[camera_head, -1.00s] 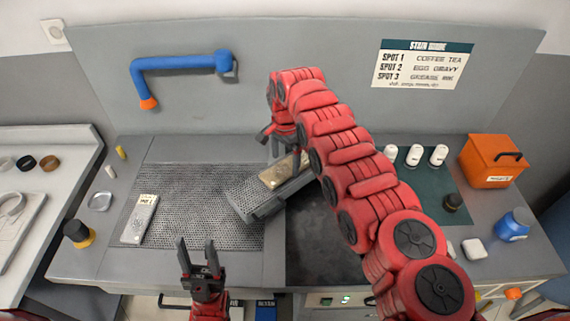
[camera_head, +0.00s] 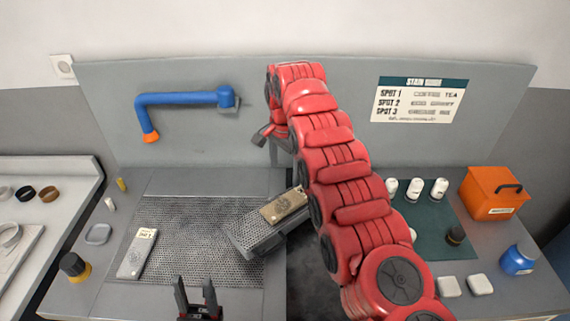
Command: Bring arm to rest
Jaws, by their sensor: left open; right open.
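My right arm reaches up from the lower right across the workbench. Its gripper (camera_head: 268,136) is at the far side, near the back panel, partly hidden behind the arm, with a finger showing apart and nothing seen in it. My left gripper (camera_head: 197,299) is at the bottom edge in front of the perforated plate. Its fingers are apart and empty. A tan block (camera_head: 284,206) lies on a grey perforated raised board (camera_head: 262,243), in front of the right gripper and apart from it.
A grey tagged piece (camera_head: 137,255) lies on the perforated plate (camera_head: 200,212). A blue pipe arm (camera_head: 185,100) juts from the back panel. White bottles (camera_head: 414,191), an orange box (camera_head: 490,196) and a blue jar (camera_head: 519,260) stand at right. A black-yellow jar (camera_head: 74,267) stands at left.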

